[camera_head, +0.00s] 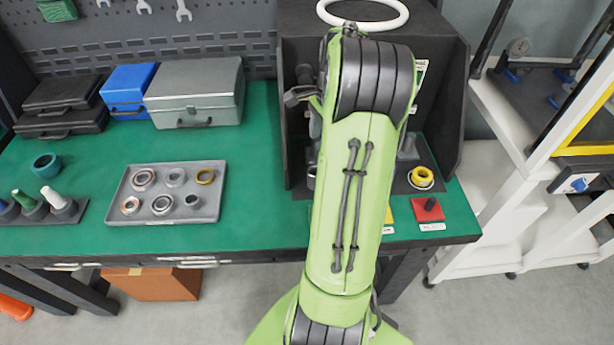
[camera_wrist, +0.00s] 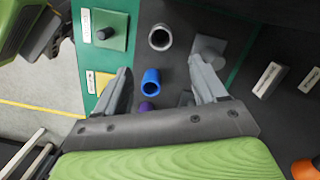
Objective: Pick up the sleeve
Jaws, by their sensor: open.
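In the wrist view a blue hollow cylinder (camera_wrist: 151,80) stands between the open fingers of my gripper (camera_wrist: 160,66), apart from both, with nothing held. A grey hollow cylinder (camera_wrist: 160,38) stands just beyond the fingertips. A purple piece (camera_wrist: 147,105) is partly hidden by the gripper body. Several of these pieces are tube-shaped, and I cannot tell for certain which is the sleeve. In the head view my arm hides the gripper and this spot.
A green block with a knob (camera_wrist: 110,30) and a yellow pad (camera_wrist: 103,82) lie left of the fingers. In the head view, a grey tray of rings (camera_head: 215,213) is on the green bench (camera_head: 255,190). A dark-walled booth (camera_head: 440,110) surrounds the work spot.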

